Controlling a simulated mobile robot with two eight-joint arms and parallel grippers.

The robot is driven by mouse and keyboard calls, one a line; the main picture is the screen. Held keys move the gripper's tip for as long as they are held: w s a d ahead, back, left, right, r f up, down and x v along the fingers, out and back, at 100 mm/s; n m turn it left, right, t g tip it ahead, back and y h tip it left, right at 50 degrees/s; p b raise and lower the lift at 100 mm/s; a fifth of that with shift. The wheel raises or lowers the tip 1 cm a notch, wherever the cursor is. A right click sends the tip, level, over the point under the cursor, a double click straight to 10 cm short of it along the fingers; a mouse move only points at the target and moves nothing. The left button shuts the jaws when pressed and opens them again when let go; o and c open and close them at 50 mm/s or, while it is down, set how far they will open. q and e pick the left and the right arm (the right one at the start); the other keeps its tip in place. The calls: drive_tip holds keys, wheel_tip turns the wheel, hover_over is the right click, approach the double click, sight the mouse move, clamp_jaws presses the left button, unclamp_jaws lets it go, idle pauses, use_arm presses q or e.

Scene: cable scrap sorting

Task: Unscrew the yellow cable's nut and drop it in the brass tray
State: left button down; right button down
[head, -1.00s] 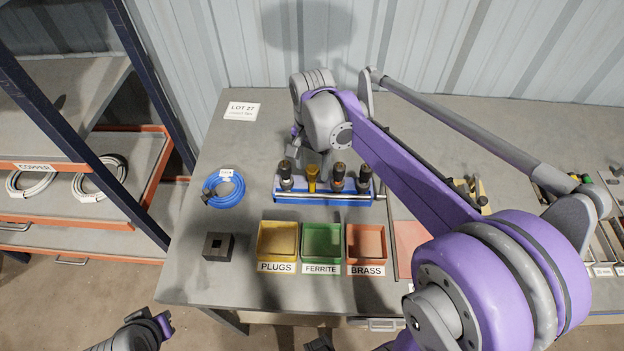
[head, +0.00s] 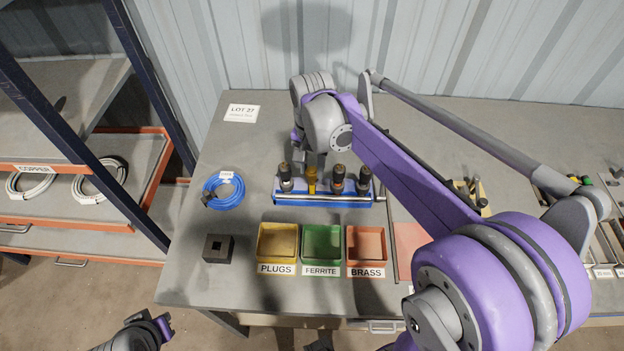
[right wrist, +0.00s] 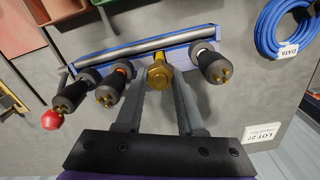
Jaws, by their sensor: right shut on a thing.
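The yellow cable's connector (head: 311,181) stands in the blue clamp rack (head: 338,199) in a row with several black connectors. In the right wrist view its brass-yellow hex nut (right wrist: 159,76) faces the camera between the two grey fingers. My right gripper (right wrist: 164,92) is shut on this nut; its fingertips lie on either side of it. In the head view my right wrist (head: 325,125) hangs over the rack and partly hides the fingers. The brass tray (head: 367,262) is orange and looks empty. Part of my left arm shows at the bottom left; its jaws cannot be made out.
Black connectors (right wrist: 215,68) stand close on both sides of the yellow one. The green ferrite tray (head: 321,261) and yellow plugs tray (head: 277,260) are left of the brass tray. A blue cable coil (head: 223,190) and a dark square block (head: 218,248) lie at the left.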

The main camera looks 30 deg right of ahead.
drive_tip(key=n, duration=0.4)
drive_tip(key=shift+n, duration=0.4)
drive_tip(key=n, duration=1.7)
drive_tip(key=shift+c, duration=2.2)
unclamp_jaws()
